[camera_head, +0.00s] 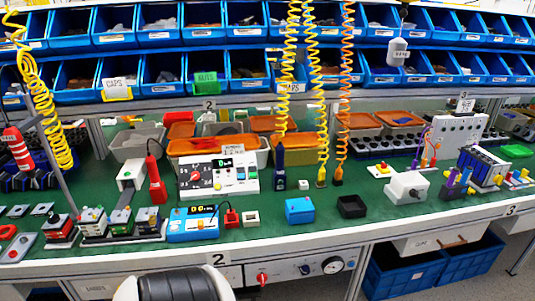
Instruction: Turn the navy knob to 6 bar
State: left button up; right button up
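A small dark knob (305,269), which looks navy, sits on the pale panel (284,273) under the table's front edge. A round dial with a white face and dark rim (333,265) is just right of it. The dial's markings and the knob's pointer are too small to read. A red knob (262,279) is on the same panel to the left. Neither of my grippers shows in the head view, and nothing is seen touching the knob.
The green-topped workbench (270,222) above carries a white meter box (218,177), a blue meter (193,224) and many small parts. Blue crates (405,277) stand under the bench at right. A dark ribbed object with white edges (180,288) fills the bottom left-centre.

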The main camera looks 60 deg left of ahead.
aim_at(305, 270)
jog(key=u, duration=1.65)
